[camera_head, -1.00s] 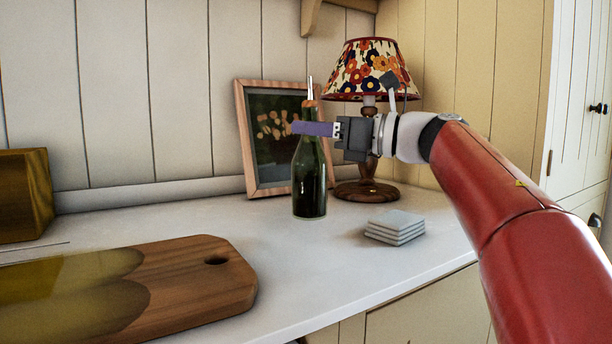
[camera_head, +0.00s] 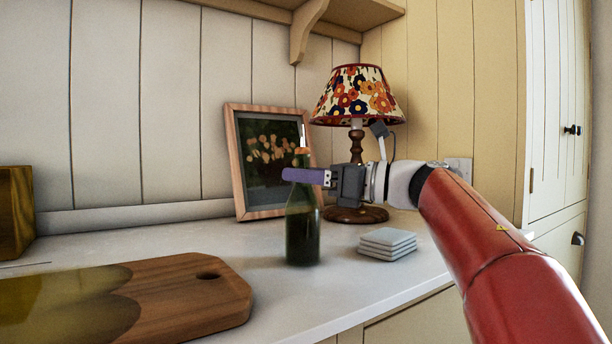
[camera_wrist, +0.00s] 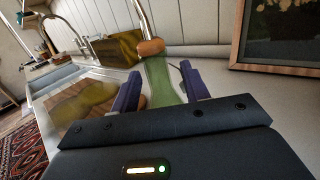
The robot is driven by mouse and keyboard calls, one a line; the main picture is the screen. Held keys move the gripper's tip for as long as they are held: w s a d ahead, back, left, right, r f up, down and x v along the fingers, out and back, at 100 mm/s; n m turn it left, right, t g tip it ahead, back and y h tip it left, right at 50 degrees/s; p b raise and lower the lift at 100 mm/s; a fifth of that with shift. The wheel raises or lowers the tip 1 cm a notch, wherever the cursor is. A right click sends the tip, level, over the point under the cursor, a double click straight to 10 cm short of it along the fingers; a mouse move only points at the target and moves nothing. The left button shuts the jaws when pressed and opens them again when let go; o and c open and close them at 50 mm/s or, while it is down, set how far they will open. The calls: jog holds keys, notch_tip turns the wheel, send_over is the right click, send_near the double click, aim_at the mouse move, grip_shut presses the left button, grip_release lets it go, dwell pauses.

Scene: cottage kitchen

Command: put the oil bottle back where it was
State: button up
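The dark green oil bottle (camera_head: 302,235) with an orange-brown collar stands upright at the counter, in front of the framed picture. My gripper (camera_head: 305,176) reaches in from the right, its purple fingers across the bottle's neck. In the wrist view the green neck (camera_wrist: 160,78) and the collar (camera_wrist: 151,47) show between the two fingers (camera_wrist: 160,90). The bottle keeps its place in the fingers while they move, so the gripper is shut on it. I cannot tell whether its base touches the counter (camera_head: 335,285).
Grey stacked coasters (camera_head: 387,244) lie right of the bottle. A flowered lamp (camera_head: 356,98) and a framed picture (camera_head: 238,165) stand behind. Counter between board and bottle is clear.

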jog(key=shift+r, duration=0.2)
jog(key=b+v, duration=0.1)
jog(key=v, duration=1.1)
jog(key=shift+f, duration=0.15)
